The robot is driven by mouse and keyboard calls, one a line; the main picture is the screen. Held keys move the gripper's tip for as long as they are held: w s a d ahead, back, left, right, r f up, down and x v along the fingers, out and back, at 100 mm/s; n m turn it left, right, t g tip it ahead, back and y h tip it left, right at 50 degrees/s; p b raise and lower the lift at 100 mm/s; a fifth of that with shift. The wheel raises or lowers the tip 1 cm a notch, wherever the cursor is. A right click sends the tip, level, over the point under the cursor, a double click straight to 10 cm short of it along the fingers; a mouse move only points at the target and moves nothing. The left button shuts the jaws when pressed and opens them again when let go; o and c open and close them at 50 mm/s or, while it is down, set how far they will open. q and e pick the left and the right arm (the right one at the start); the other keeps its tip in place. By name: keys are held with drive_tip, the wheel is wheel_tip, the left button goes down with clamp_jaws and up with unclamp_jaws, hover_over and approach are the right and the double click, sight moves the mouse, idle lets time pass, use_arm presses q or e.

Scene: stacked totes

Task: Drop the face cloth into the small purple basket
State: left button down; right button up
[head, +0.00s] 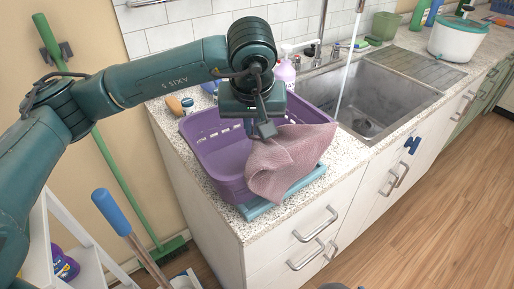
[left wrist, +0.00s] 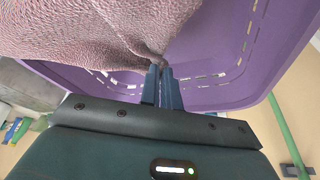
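The pink face cloth (head: 287,160) hangs from my left gripper (head: 262,130), over the right part and front rim of the purple basket (head: 207,152). Part of the cloth drapes outside the front of the basket. In the left wrist view, the two fingers (left wrist: 163,88) are close together on a gathered fold of the cloth (left wrist: 80,30). The basket (left wrist: 215,92) is behind them. The cloth hides part of the basket's interior and its right side. My right gripper is not in view.
The basket stands on a speckled counter (head: 165,118), with a flat blue item (head: 255,210) under its front edge. A sink (head: 375,95) with running water lies to the right. A pink-white pump bottle (head: 285,72) stands behind. A green broom (head: 120,180) leans at the left.

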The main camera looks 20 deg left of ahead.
use_arm(q)
drive_tip(key=shift+c, duration=1.4)
unclamp_jaws()
drive_tip(key=shift+r, duration=0.1)
drive_tip(key=r+p, duration=0.2)
drive_tip(key=r+g+p, duration=0.1)
drive_tip(key=r+p, duration=0.1)
drive_tip(key=s+r+g+p, duration=0.1)
drive_tip(key=p, duration=0.1)
drive_tip(key=shift+s+d+r+h, duration=0.1)
drive_tip(key=shift+d+r+h, duration=0.1)
drive_tip(key=shift+r+h, duration=0.15)
